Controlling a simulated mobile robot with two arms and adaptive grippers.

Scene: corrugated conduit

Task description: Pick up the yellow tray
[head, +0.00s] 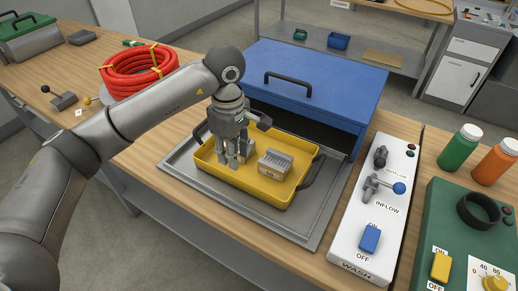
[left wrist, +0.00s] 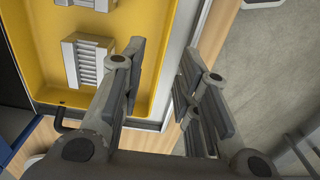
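The yellow tray (head: 262,192) sits on a grey metal plate in front of the blue box. It holds grey ribbed blocks; one (head: 275,164) stands clear and another (head: 246,150) is partly hidden by my left gripper. A black handle (head: 309,174) shows at the tray's right end. My left gripper (head: 233,162) points down over the tray's left part. In the left wrist view its fingers (left wrist: 163,62) are spread with nothing held, and the tray's edge (left wrist: 168,50) shows between them. Contact with the tray cannot be told. My right gripper is not in view.
The blue box (head: 315,85) with a dark opening stands behind the tray. A white switch panel (head: 345,240) with levers is close on the right, then a green unit (head: 440,215) and bottles. A red hose coil (head: 138,72) lies at the back left.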

